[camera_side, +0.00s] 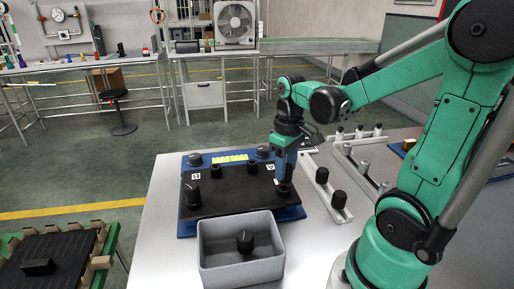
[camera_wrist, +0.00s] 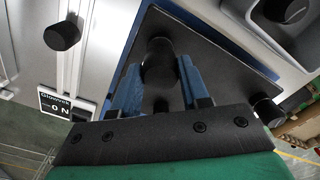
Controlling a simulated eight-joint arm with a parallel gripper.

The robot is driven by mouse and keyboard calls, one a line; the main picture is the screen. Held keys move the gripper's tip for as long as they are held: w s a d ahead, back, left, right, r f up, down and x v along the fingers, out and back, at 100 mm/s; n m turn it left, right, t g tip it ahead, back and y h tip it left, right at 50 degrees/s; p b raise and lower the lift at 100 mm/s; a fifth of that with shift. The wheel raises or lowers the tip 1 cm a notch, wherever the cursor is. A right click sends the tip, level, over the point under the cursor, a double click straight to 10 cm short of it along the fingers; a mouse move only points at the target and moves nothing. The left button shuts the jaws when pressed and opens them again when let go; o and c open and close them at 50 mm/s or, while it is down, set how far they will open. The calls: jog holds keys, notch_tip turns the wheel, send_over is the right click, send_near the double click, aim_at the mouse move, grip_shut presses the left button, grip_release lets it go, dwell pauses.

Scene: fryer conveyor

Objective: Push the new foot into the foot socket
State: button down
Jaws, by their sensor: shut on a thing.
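My gripper (camera_side: 284,178) points down over the right front corner of the black plate (camera_side: 235,200), which lies on a blue base (camera_side: 290,213). In the wrist view, its two blue fingers (camera_wrist: 160,88) are shut on the new foot (camera_wrist: 158,62), a black cylinder with a wider end. In the side view, the foot's dark lower end (camera_side: 284,188) shows just below the fingers, at the plate. The foot socket is hidden under the foot, and I cannot tell how deep the foot sits. Other black feet stand on the plate, one at its left (camera_side: 192,196).
A grey bin (camera_side: 240,274) with a loose black foot (camera_side: 245,241) stands in front of the plate. A white rail (camera_side: 325,190) with black feet lies to the right; it also shows in the wrist view (camera_wrist: 92,40). The table's front left is clear.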

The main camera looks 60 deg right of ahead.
jog(key=shift+f, duration=0.9)
dwell(0.6)
jog(key=shift+c, duration=1.7)
grip_release()
jog(key=shift+r, duration=3.05)
